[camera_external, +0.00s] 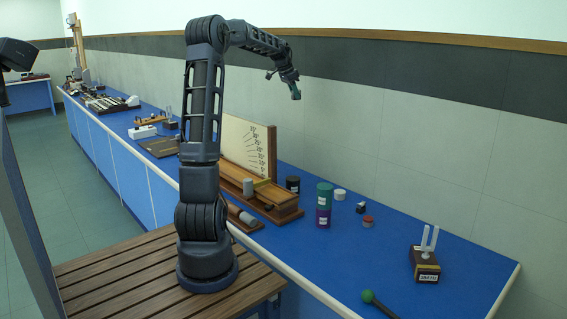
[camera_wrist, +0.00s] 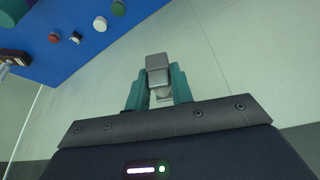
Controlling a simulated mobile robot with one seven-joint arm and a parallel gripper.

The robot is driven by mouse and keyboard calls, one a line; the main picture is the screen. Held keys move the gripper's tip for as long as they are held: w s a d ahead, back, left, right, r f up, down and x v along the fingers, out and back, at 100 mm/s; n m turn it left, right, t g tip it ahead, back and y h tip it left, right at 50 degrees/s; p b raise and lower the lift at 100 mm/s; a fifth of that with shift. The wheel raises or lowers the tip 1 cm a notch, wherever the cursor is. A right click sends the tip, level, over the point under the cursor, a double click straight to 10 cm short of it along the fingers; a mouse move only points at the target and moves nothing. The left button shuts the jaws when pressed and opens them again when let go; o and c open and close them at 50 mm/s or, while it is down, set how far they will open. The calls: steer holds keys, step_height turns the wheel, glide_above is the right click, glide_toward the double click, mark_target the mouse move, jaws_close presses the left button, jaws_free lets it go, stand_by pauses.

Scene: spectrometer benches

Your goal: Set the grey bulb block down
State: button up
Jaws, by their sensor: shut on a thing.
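My gripper (camera_external: 294,88) is raised high above the blue bench (camera_external: 400,225), near the back wall. In the wrist view its teal fingers are closed around the grey bulb block (camera_wrist: 158,64), a small grey piece with a paler lower part. The block sticks out past the fingertips and touches nothing but the fingers. In the external view the block is too small to make out clearly at the fingertips.
A wooden stand with a white board (camera_external: 245,148) is on the bench. Green (camera_external: 324,195) and purple (camera_external: 323,217) jars, a black jar (camera_external: 293,184), a white cap (camera_external: 340,194) and a tuning-fork box (camera_external: 425,266) stand to the right.

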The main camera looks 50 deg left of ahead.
steer(key=s+a+f+n+y, duration=0.1)
steer(key=s+a+n, duration=0.1)
steer(key=s+a, duration=0.8)
steer(key=s+a+n+y, duration=0.15)
steer(key=s+a, duration=0.45)
steer(key=a, duration=0.9)
steer(key=s+a+f+n, duration=0.1)
steer(key=s+a+n, duration=0.2)
steer(key=s+a, duration=0.75)
steer(key=s+a+n, duration=0.2)
steer(key=s+a, duration=0.9)
steer(key=s, duration=0.1)
steer(key=shift+y, duration=0.35)
steer(key=f, duration=2.5)
steer(key=s+f, duration=0.1)
steer(key=f, duration=1.2)
steer(key=shift+a+f, duration=0.1)
steer(key=shift+f, duration=0.25)
steer(key=o, duration=0.5)
steer(key=shift+f, duration=0.15)
steer(key=o, duration=0.5)
